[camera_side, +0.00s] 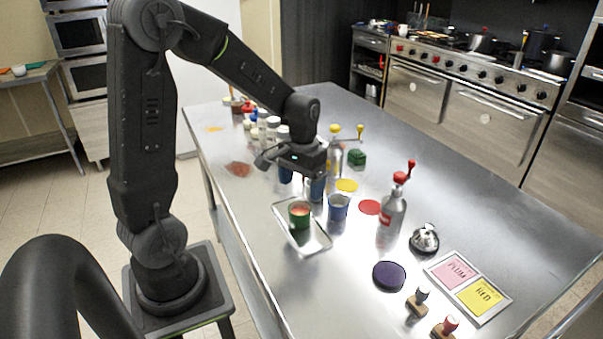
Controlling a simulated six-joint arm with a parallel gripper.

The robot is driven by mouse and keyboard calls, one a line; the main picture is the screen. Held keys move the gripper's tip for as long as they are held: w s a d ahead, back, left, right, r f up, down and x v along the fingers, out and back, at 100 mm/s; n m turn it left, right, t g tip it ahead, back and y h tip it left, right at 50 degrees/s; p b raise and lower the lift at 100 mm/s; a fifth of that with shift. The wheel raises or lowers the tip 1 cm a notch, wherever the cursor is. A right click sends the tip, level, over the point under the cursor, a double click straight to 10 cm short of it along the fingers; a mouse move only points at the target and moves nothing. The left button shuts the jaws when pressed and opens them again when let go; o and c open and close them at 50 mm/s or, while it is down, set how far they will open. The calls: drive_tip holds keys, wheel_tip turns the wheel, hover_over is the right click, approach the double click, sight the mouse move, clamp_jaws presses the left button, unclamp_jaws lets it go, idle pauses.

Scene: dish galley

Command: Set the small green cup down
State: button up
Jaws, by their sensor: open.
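The small green cup (299,214) stands upright on the small metal tray (318,241), with something reddish showing inside its rim. My gripper (299,164) is above and behind the cup, apart from it, with its jaws open. No object shows between its fingers. A blue cup (316,190) stands just below my gripper, partly hidden by it. Another blue cup (338,207) stands to the right of the tray.
Several bottles and jars (272,127) stand behind my gripper. A red-topped bottle (392,215), a silver bell (424,239), a dark round pad (389,276), two stamps and a card frame (468,286) stand to the right. Red (369,207) and yellow (346,185) discs lie between.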

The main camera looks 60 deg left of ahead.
drive_tip(key=s+d+r+m+t, duration=0.4)
drive_tip(key=s+d+r+t, duration=0.2)
drive_tip(key=s+d+r, duration=0.5)
drive_tip(key=shift+d+r, duration=0.8)
drive_tip(key=shift+d, duration=0.3)
